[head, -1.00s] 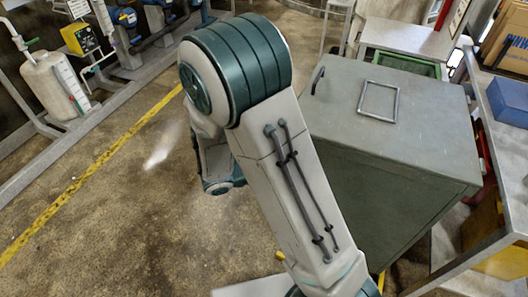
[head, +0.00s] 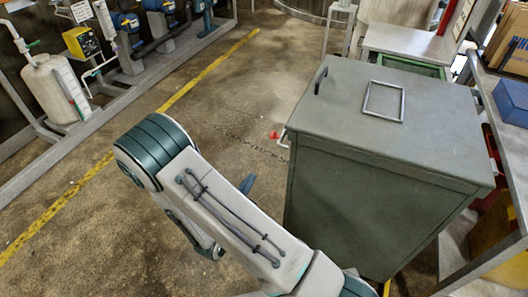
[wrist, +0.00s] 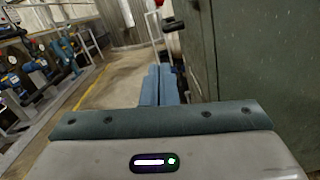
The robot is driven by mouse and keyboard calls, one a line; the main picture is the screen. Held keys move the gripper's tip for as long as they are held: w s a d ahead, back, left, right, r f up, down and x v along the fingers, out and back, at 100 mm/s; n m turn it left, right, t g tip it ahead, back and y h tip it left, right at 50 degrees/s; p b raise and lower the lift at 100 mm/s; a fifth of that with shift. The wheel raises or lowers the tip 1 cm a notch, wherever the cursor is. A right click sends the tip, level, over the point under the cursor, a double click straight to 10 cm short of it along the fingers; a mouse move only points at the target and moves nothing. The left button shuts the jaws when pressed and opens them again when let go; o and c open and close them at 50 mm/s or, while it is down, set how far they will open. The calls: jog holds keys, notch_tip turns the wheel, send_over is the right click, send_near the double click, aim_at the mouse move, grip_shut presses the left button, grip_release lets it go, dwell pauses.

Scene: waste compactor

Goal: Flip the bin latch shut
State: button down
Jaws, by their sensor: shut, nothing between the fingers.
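The grey-green bin (head: 385,165) stands right of centre in the head view with its lid (head: 400,105) down. A thin metal latch lever (head: 283,142) with a red tip (head: 273,134) sticks out from the bin's left side near the lid. In the wrist view, the bin side (wrist: 265,50) fills the right, and a red piece (wrist: 158,3) shows at the top edge. My gripper (wrist: 160,85) has its blue fingers together and empty, beside the bin's side and below the red piece. In the head view its fingers (head: 247,184) show partly behind my arm.
Pumps and a white tank (head: 52,88) stand on a rack at the left. A yellow line (head: 185,90) crosses the open floor. A metal table with a blue box (head: 513,100) stands close at the bin's right.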

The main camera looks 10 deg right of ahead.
aim_at(284, 136)
jog(key=w+d+r+p, duration=0.2)
jog(key=w+d+r, duration=0.2)
jog(key=w+d, duration=0.3)
jog(key=shift+w+r+p, duration=0.35)
jog(key=shift+w+r, duration=0.05)
jog(key=shift+w, duration=0.05)
